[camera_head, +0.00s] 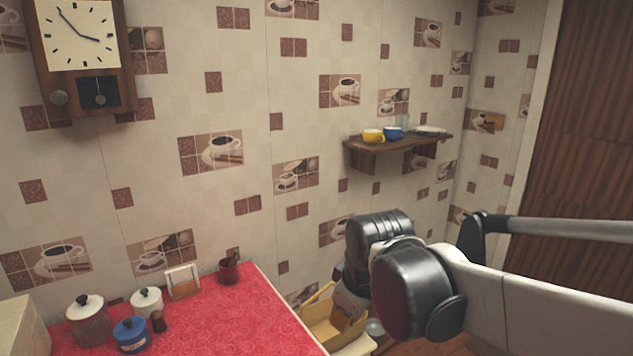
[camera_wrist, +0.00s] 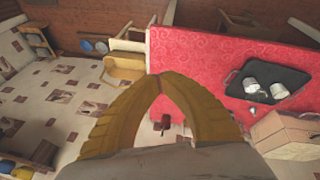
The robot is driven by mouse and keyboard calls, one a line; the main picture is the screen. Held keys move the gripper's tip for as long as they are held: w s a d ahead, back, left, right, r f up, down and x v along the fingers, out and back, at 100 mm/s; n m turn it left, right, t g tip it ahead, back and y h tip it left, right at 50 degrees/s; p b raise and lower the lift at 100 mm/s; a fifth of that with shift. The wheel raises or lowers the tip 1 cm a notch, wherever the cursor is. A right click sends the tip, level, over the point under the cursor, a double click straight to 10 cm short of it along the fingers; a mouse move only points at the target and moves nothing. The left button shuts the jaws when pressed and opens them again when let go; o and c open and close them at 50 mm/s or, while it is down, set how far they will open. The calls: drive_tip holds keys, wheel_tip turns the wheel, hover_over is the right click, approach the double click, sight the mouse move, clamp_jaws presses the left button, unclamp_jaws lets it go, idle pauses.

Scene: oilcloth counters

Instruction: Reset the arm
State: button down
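My gripper (camera_wrist: 160,80) shows in the wrist view as two mustard-yellow fingers. They bow apart in the middle and meet at their tips, with nothing held between them. In the head view my arm reaches in from the right, and its dark joints cover most of the gripper. The gripper hangs in the air beyond the right edge of the red-covered counter (camera_head: 235,310). A dark red cup (camera_wrist: 166,122) shows through the gap between the fingers, well beyond them.
On the counter stand a glass jar (camera_head: 88,325), a blue pot (camera_head: 131,335), a white canister (camera_head: 147,302) and a red-brown cup (camera_head: 229,270). A wall shelf (camera_head: 365,160) holds yellow and blue cups. A dark tray (camera_wrist: 262,92) carries white cups. Yellowish wooden furniture (camera_head: 320,318) stands near the arm.

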drive_tip(key=s+d+f+m+t+h, duration=0.1)
drive_tip(key=s+d+m+t, duration=0.2)
drive_tip(key=s+d+m, duration=0.7)
drive_tip(key=s+d, duration=0.3)
drive_tip(key=shift+s+d+f, duration=0.15)
drive_tip(key=shift+f, duration=0.05)
